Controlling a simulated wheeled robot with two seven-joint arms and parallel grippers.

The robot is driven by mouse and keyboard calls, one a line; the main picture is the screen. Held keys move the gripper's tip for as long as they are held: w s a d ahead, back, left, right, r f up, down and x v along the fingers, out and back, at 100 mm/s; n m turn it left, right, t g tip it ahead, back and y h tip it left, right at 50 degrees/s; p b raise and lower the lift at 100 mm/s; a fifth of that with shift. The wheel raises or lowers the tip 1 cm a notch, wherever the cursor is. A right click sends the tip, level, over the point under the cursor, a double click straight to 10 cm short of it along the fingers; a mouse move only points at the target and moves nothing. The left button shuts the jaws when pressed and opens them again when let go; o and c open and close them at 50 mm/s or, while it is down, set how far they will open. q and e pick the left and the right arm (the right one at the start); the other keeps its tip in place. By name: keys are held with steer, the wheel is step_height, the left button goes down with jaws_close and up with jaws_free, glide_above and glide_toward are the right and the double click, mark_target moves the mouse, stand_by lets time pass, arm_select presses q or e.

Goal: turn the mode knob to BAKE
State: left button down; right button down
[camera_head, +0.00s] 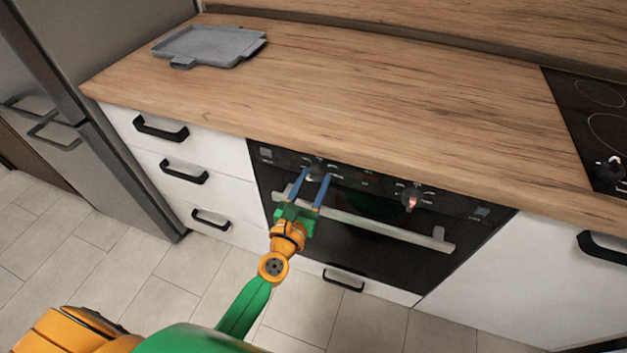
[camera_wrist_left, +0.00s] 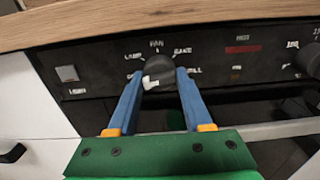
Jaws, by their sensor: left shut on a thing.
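The black mode knob (camera_wrist_left: 160,70) sits on the dark oven control panel. In the left wrist view the labels LAMP, FAN, BAKE and one ending in "LL" ring it, with BAKE at its upper right. A pale mark on the knob shows at its lower left, away from BAKE. The knob is small and partly hidden in the head view (camera_head: 318,164). My left gripper (camera_head: 314,173) has its two blue fingers on either side of the knob and is shut on it; the fingers also show in the left wrist view (camera_wrist_left: 159,75). My right gripper is out of view.
The oven door handle (camera_head: 380,226) runs just below the panel, close under my left gripper. A second knob (camera_head: 411,197) is further right on the panel. The wooden countertop (camera_head: 400,110) overhangs above, with a grey tray (camera_head: 210,46) and a black hob (camera_head: 590,110).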

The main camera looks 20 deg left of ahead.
arm_select(q)
steer(key=m, duration=0.4)
steer(key=shift+m+p, duration=0.3)
steer(key=shift+m, duration=0.1)
steer(key=m+p, duration=0.1)
steer(key=m, duration=0.3)
steer(key=shift+a+r+m, duration=0.1)
steer(key=shift+m, duration=0.2)
steer(key=m+p, duration=0.1)
steer(key=m, duration=0.3)
steer(key=m+p, duration=0.1)
steer(key=m, duration=0.4)
steer(key=shift+r, duration=0.1)
steer(key=m+p, duration=0.1)
steer(key=m, duration=0.4)
steer(key=m+p, duration=0.1)
steer(key=m, duration=0.5)
steer(key=shift+p, duration=0.3)
steer(key=shift+r, duration=0.1)
